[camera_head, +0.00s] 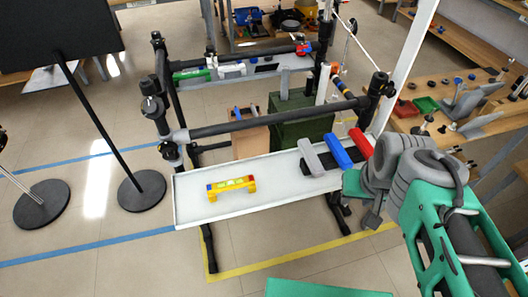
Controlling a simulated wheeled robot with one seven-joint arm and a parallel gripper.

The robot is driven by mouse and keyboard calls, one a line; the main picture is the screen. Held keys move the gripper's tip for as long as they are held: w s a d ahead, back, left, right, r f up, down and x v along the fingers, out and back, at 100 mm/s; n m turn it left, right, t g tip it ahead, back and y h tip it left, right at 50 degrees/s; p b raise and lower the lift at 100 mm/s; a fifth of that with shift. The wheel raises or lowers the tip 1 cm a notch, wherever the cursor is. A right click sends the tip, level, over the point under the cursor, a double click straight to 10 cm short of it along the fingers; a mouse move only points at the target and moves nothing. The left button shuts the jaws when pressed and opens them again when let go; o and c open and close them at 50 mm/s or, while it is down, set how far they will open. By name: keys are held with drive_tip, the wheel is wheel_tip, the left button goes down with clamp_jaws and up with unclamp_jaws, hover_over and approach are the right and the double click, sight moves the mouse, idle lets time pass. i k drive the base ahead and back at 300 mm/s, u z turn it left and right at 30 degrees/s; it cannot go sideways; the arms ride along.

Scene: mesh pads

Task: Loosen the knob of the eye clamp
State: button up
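Black clamps with round knobs sit on the dark tube frame: one at the upper left post (153,88), one lower on the left side (170,152), and one at the right end of the front bar (380,86). I cannot tell which of them is the eye clamp, or how tight its knob is. My arm, green and grey, fills the right side, with its grey joints near the right end of the white tray (240,208). The fingers of my gripper cannot be made out, and no clamp is seen in its grasp.
A yellow level (231,187), a grey block (310,155), a blue block (338,151) and a red block (360,143) lie on the tray. A black stand base (141,190) is at left. A workbench (490,125) with bins stands at right. The front floor is mostly clear.

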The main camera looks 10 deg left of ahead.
sight(390, 91)
drive_tip(key=z, duration=0.3)
drive_tip(key=i, duration=0.4)
drive_tip(key=u, duration=1.1)
